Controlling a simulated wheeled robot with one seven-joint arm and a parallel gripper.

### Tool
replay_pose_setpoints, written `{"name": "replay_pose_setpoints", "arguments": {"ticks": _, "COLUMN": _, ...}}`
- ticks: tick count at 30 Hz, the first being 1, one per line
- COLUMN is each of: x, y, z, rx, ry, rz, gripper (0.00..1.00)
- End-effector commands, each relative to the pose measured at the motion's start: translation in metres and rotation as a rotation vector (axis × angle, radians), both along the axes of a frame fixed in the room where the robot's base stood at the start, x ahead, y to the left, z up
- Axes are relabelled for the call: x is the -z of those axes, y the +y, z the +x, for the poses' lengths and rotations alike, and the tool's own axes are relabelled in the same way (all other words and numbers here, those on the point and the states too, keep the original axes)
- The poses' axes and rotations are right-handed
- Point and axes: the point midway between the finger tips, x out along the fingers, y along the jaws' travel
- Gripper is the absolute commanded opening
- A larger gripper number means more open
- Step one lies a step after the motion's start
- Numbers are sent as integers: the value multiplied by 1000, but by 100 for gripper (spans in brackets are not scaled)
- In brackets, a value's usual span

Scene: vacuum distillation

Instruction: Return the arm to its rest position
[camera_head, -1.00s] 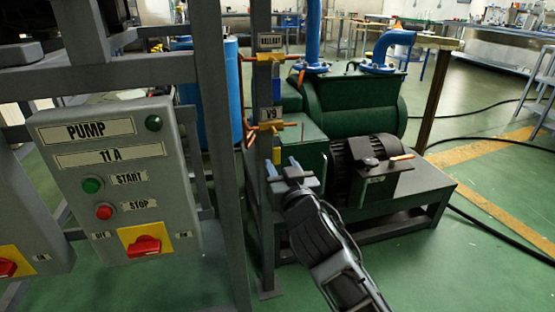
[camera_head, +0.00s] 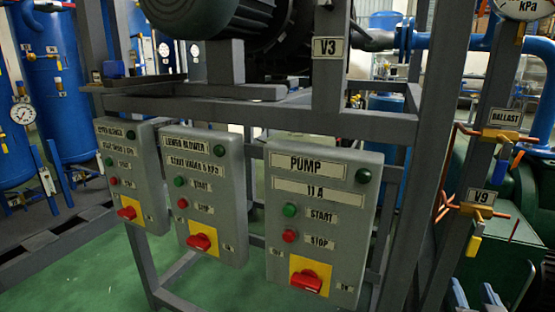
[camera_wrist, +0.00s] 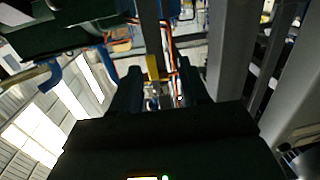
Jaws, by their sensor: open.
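The rest of my arm is out of that view. In the wrist view, the two dark fingers of my gripper (camera_wrist: 158,78) stand apart with nothing held between them. A yellow part (camera_wrist: 153,68) and orange-brown pipes show beyond the fingers. I cannot tell how far they are from the fingertips.
The pump control box (camera_head: 322,222) and the lower blower box (camera_head: 205,190) hang on a grey frame left of my gripper. The V9 valve (camera_head: 477,212) and the ballast valve (camera_head: 500,134) sit on the post. Green machinery (camera_head: 500,255) stands behind at right.

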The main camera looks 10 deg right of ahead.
Motion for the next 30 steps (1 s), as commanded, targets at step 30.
{"name": "replay_pose_setpoints", "arguments": {"ticks": 30, "x": 33, "y": 168, "z": -301, "rx": -488, "ry": 216, "rz": 70, "gripper": 45}}
